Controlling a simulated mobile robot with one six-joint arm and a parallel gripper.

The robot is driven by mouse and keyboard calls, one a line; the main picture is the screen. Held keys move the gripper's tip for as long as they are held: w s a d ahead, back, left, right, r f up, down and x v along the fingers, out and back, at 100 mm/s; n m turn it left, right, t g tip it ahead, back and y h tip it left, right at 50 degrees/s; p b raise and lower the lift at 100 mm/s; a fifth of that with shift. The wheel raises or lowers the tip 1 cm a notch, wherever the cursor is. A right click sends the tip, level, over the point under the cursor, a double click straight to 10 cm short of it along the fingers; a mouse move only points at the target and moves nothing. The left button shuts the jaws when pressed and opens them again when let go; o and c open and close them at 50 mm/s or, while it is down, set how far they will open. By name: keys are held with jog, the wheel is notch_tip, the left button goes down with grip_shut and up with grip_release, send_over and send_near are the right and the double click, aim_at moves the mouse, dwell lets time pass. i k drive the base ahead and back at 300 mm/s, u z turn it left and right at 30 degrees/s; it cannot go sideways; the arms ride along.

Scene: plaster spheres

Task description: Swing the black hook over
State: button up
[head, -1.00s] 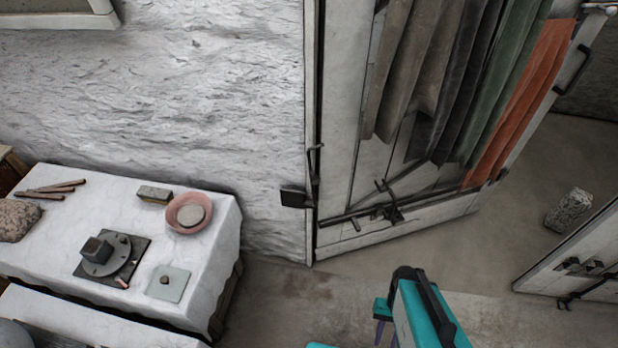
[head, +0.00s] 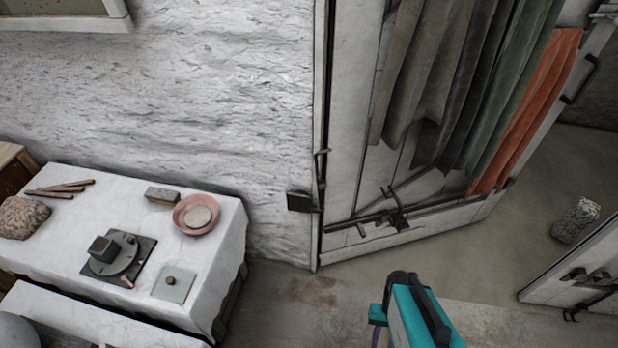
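A thin black hook-like fitting (head: 321,168) hangs upright at the door's left edge, above a dark square plate (head: 301,201) on the wall side. The white plank door (head: 345,120) stands open at an angle. A second black fitting, a bar latch with a short upright piece (head: 392,212), lies across its lower part. I cannot tell for certain which fitting is the task's hook. A teal and black part of my arm rises at the bottom edge, apart from the door in the picture. My gripper's fingers do not show.
Grey, green and orange cloths (head: 530,115) hang on the door. A white-covered table (head: 75,190) with a pink bowl (head: 187,226) and a dark turntable stands left. A speckled stone block (head: 576,220) and a low white panel (head: 585,255) are right. Floor before the door is mostly clear.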

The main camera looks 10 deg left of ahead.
aim_at(322, 184)
jog(key=z, duration=0.3)
jog(key=k, duration=0.2)
jog(key=u, duration=3.4)
jog(key=k, duration=0.75)
jog(key=z, duration=0.1)
